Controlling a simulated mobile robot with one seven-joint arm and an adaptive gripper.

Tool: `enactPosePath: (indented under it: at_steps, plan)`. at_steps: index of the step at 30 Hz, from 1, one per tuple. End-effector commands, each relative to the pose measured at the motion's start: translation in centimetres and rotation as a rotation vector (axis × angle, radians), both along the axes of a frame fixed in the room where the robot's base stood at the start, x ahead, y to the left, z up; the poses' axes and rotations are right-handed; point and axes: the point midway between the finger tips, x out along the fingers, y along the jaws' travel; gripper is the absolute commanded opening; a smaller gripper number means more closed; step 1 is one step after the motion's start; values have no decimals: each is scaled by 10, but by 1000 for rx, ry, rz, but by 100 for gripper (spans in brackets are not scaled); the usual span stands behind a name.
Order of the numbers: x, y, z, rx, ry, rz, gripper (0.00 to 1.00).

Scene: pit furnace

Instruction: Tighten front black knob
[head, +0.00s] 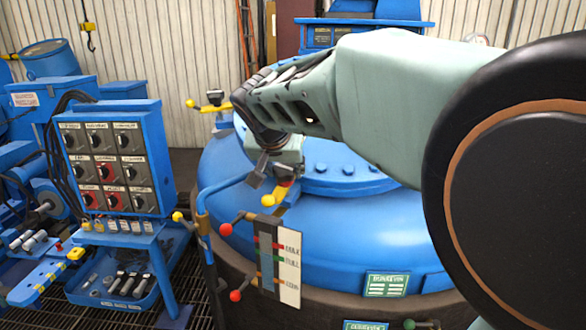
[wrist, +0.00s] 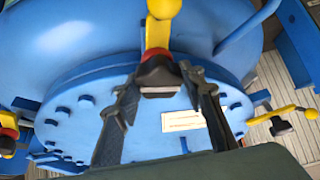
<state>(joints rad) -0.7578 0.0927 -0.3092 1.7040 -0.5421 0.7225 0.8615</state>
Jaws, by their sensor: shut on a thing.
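The front black knob (wrist: 158,74) is on a yellow clamp arm (wrist: 157,35) at the rim of the blue furnace lid (wrist: 85,125). In the wrist view my gripper (wrist: 160,80) has one finger on each side of this knob and is shut on it. In the head view my gripper (head: 268,184) reaches down to the front of the lid, by the yellow clamp (head: 270,200) and a small red part (head: 286,183). The knob itself is mostly hidden there by the fingers.
Another clamp with a dark knob (head: 214,97) is at the lid's back left. A blue switch panel (head: 164,165) stands at the left, above a tray of tools (head: 185,258). A gauge board (head: 289,268) and red-balled levers (head: 236,295) stand just in front of the furnace.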

Motion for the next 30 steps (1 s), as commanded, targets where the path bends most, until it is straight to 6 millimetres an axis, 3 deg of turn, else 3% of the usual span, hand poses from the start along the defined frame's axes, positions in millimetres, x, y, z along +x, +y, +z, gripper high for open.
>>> enactPosePath:
  at_steps: [14, 30]
  plan:
    - [1, 1, -3, 33, -4, -76, 12]
    - [2, 1, -1, 213, -19, -504, 12]
